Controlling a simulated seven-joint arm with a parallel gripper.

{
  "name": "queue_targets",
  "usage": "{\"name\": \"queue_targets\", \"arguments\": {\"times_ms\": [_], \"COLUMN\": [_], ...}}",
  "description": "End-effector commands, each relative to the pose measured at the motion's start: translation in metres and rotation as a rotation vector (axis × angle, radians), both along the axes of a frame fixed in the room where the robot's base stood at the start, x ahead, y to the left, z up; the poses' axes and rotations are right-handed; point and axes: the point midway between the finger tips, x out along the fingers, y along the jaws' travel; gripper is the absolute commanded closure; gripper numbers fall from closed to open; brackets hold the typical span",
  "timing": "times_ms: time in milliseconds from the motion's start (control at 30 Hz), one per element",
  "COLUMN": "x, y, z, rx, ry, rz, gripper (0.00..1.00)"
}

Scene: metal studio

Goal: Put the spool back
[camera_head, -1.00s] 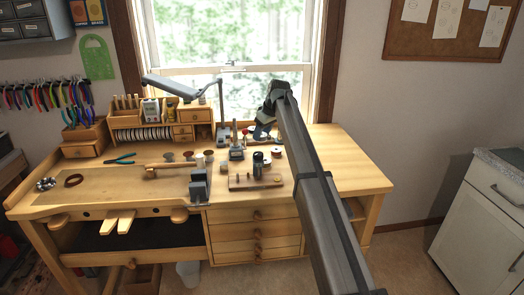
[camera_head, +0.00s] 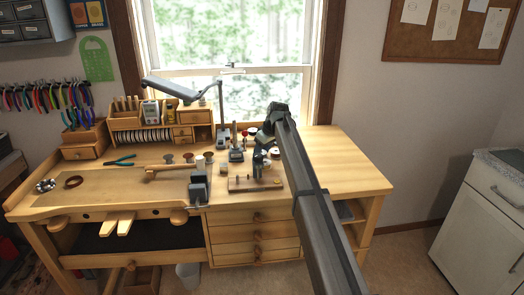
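My gripper (camera_head: 261,165) is over a low wooden board (camera_head: 243,185) near the front middle of the bench. It is small and dark here, so I cannot tell whether its fingers are open or shut. A dark upright cylinder on the board is now mostly hidden behind or between the fingers; I cannot tell if they touch it. Small spool-like pieces stand on the bench: a brown one (camera_head: 168,158), another brown one (camera_head: 188,157) and a pale one (camera_head: 208,156). Which one is the task's spool is unclear.
A grey metal block (camera_head: 198,187) stands left of the board. A lamp (camera_head: 185,90) reaches over the bench from behind. A wooden organizer (camera_head: 140,120) stands at the back left. Pliers (camera_head: 121,161) lie on the left. The bench's right side (camera_head: 335,165) is clear.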

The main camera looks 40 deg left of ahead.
Motion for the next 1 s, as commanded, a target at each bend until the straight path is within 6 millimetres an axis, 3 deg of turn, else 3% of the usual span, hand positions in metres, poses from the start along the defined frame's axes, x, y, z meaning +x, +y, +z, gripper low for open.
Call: {"name": "queue_targets", "arguments": {"times_ms": [33, 67, 133, 400, 567, 1000], "x": [0.0, 0.0, 0.0, 0.0, 0.0, -0.002], "y": [0.0, 0.0, 0.0, 0.0, -0.004, -0.033], "z": [-0.002, -0.001, -0.001, 0.0, 0.01, 0.082], "rx": [0.0, 0.0, 0.0, 0.0, 0.0, 0.002], "ry": [0.0, 0.0, 0.0, 0.0, 0.0, -0.001], "rz": [0.0, 0.0, 0.0, 0.0, 0.0, 0.0], "gripper": [0.85, 0.47, 0.41, 0.4, 0.4, 0.4]}}
